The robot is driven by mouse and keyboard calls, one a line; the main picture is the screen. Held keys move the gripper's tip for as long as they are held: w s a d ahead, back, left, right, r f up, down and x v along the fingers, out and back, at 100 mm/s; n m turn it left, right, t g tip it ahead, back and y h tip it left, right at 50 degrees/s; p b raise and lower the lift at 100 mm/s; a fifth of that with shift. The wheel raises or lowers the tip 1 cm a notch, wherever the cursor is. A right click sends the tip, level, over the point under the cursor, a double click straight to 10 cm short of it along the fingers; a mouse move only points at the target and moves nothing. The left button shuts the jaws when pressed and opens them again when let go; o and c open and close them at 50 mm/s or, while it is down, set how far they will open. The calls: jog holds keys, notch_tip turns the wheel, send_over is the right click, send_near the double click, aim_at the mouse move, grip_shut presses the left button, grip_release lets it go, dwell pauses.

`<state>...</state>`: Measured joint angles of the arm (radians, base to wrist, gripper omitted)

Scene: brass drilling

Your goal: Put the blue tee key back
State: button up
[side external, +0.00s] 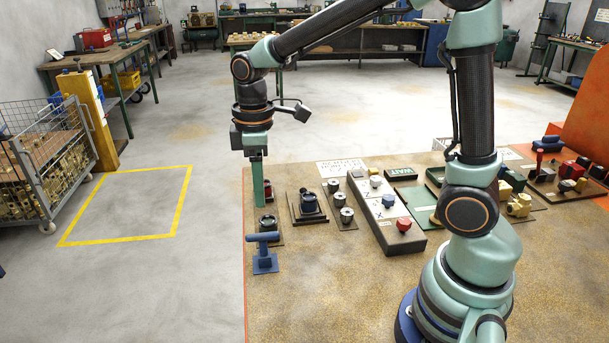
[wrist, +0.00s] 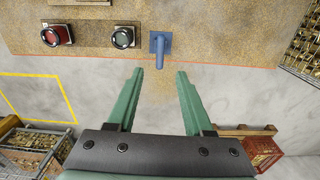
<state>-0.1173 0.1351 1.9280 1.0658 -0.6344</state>
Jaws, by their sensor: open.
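The blue tee key (side external: 263,238) stands upright on a square blue base (side external: 265,264) near the left edge of the work table, its crossbar at the top. In the wrist view the blue key (wrist: 160,48) shows just beyond the fingertips, roughly in line with the gap between them. My gripper (side external: 258,203) points down with its green fingers spread; nothing is between them in the wrist view (wrist: 160,71). In the side view the fingers are behind and above the key, apart from it. Whether the key's foot is seated in the base cannot be told.
Two round dark fittings, one with a green centre (wrist: 122,37) and one red (wrist: 55,36), stand in a row with the key. The table's front middle (side external: 330,300) is clear.

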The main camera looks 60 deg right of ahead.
jog(key=s+d+r+m+t, duration=0.4)
jog(key=s+r+m+t, duration=0.1)
jog(key=s+r+m, duration=0.2)
jog(key=shift+s+d+m, duration=0.2)
jog(key=shift+s+m, duration=0.6)
jog(key=shift+s, duration=0.25)
